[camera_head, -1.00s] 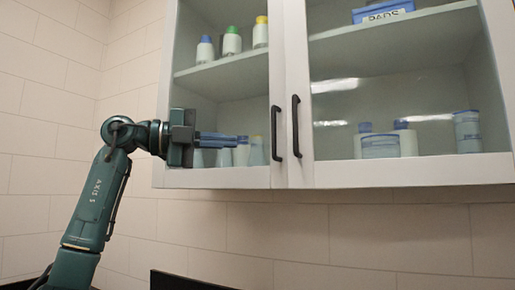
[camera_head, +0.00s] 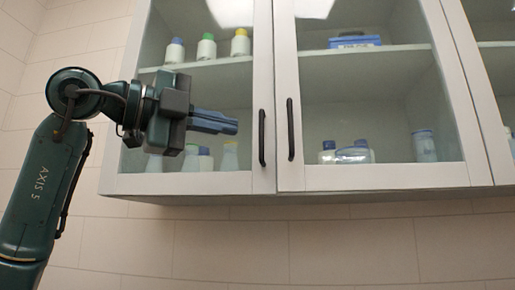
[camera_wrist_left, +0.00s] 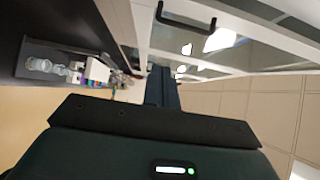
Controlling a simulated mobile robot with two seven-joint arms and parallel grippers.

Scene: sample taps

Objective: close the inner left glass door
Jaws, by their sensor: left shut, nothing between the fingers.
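The left glass door (camera_head: 263,170) is a pale-framed pane with a black vertical handle (camera_head: 262,138) near its right edge. It looks about flush with the right glass door (camera_head: 285,65); a small gap cannot be ruled out. My left gripper (camera_head: 236,126) is shut and empty in front of the left pane, fingers pointing right, tips short of the handle. Contact with the glass cannot be told. In the left wrist view, the shut fingers (camera_wrist_left: 162,86) point toward the pale cabinet front, with a black handle (camera_wrist_left: 187,24) above. My right gripper is not in view.
Behind the glass, bottles (camera_head: 206,47) and a blue box (camera_head: 355,41) stand on shelves. Another cabinet door (camera_head: 495,90) is at the right edge. The tiled wall (camera_head: 330,245) below is clear. The left wrist view shows a tray (camera_wrist_left: 55,62) with small items.

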